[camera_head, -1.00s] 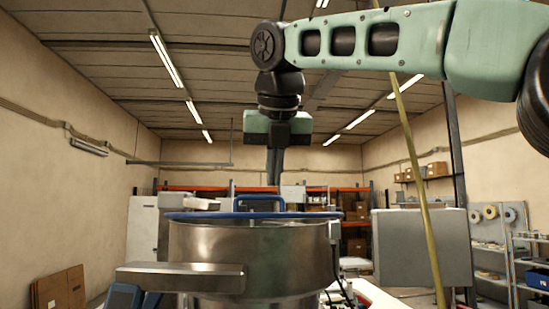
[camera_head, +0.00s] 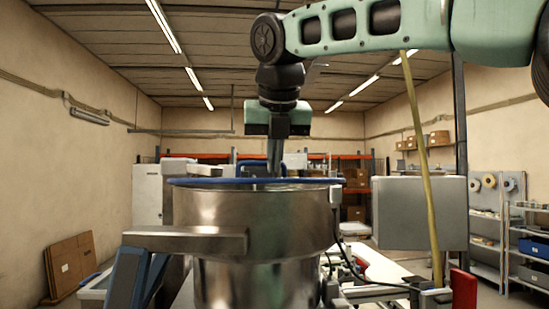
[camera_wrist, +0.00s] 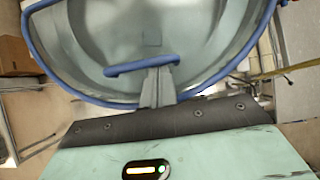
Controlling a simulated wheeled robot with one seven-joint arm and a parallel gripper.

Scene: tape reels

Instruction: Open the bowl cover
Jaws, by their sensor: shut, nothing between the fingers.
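The steel bowl (camera_head: 262,222) stands in the middle of the head view. Its cover has a blue rim (camera_head: 210,182) and lies flat across the top. In the wrist view the cover (camera_wrist: 95,40) is greyish inside its blue rim, with a blue bar handle (camera_wrist: 125,68). My gripper points down over the cover, shut and empty. In the wrist view its fingertips (camera_wrist: 157,75) reach the handle's bar; I cannot tell whether they touch it.
A flat steel bar (camera_head: 185,239) juts out at the bowl's front left. A grey panel (camera_head: 420,213) and a slanting yellow pole (camera_head: 424,165) stand to the right. Shelves (camera_head: 487,230) line the right wall. Cardboard (camera_head: 70,265) leans at the lower left.

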